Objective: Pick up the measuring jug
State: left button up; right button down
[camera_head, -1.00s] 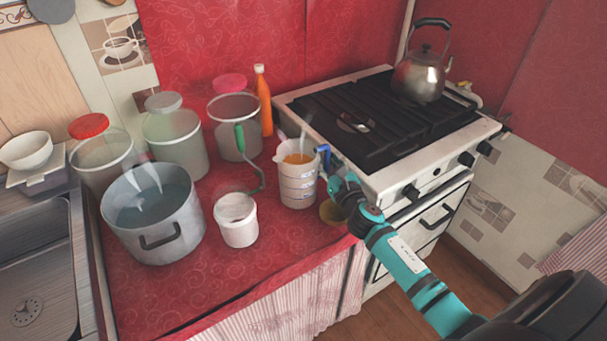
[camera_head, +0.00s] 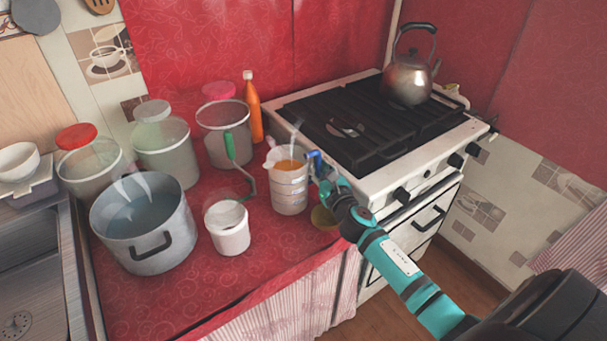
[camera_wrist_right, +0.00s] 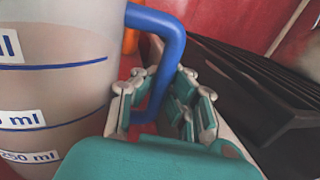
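The measuring jug (camera_head: 289,189) stands on the red counter beside the stove. It is pale and translucent, with blue marks and orange contents near its top. Its blue handle (camera_head: 316,164) faces right, toward the stove. My right gripper (camera_head: 328,182) is at the handle. In the right wrist view the jug (camera_wrist_right: 55,85) fills the left side. The fingers of my right gripper (camera_wrist_right: 155,108) stand apart, one on each side of the blue handle (camera_wrist_right: 168,55). Whether a finger touches the handle is unclear. My left gripper is not in view.
A white tub (camera_head: 228,228), a green-handled tool (camera_head: 230,147), a large pot (camera_head: 143,222), several jars and an orange bottle (camera_head: 253,112) stand left of or behind the jug. The stove (camera_head: 385,125) with a kettle (camera_head: 408,80) is close on the right.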

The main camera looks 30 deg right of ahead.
aim_at(319, 157)
jog(key=shift+r, duration=0.2)
jog(key=shift+r+p, duration=0.35)
jog(key=shift+r, duration=0.5)
jog(key=shift+r+p, duration=0.3)
jog(key=shift+r, duration=0.6)
jog(key=s+a+r+b, duration=0.1)
jog(key=s, duration=1.5)
jog(key=shift+a+r, duration=0.15)
